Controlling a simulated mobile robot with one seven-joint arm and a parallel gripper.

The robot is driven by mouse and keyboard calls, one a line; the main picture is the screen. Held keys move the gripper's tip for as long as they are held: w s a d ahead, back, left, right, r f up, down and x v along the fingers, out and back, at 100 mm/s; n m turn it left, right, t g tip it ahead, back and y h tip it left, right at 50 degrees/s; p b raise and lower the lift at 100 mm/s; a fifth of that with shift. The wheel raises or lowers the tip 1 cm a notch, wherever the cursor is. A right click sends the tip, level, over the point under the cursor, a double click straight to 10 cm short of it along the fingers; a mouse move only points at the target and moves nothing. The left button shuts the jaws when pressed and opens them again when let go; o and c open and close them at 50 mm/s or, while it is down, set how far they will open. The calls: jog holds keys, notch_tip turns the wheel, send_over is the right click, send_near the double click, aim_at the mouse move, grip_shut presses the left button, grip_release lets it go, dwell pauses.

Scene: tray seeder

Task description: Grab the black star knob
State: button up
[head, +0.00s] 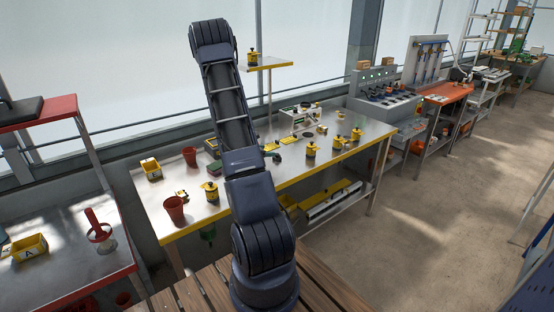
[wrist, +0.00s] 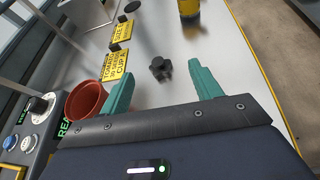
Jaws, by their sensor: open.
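The black star knob (wrist: 160,66) lies on the pale metal tabletop in the wrist view, a small dark lobed piece with a round top. My gripper (wrist: 161,70) is open, with its two teal fingers apart. In the picture the knob lies between the fingertips, and neither finger visibly touches it. How far it is below the tips I cannot tell. In the head view my arm reaches over the yellow-edged table (head: 335,152), and I cannot make out the knob there.
A red-brown cup (wrist: 86,101) stands close to my left finger. Yellow label plates (wrist: 115,65) lie beyond it, and a yellow canister (wrist: 189,9) stands at the top. A panel with buttons (wrist: 28,130) is at the left. Bare tabletop lies to the knob's right.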

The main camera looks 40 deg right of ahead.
aim_at(277, 157)
jog(key=shift+n+t, duration=0.4)
jog(key=shift+n, duration=0.4)
jog(key=f, duration=0.1)
jog(key=d+f, duration=0.1)
jog(key=w+f, duration=0.1)
jog(key=f, duration=0.1)
jog(key=shift+d, duration=0.25)
jog(key=x, duration=0.5)
jog(key=shift+r, duration=0.1)
jog(key=shift+x, duration=2.7)
jog(key=shift+r, duration=0.15)
jog(key=c, duration=1.1)
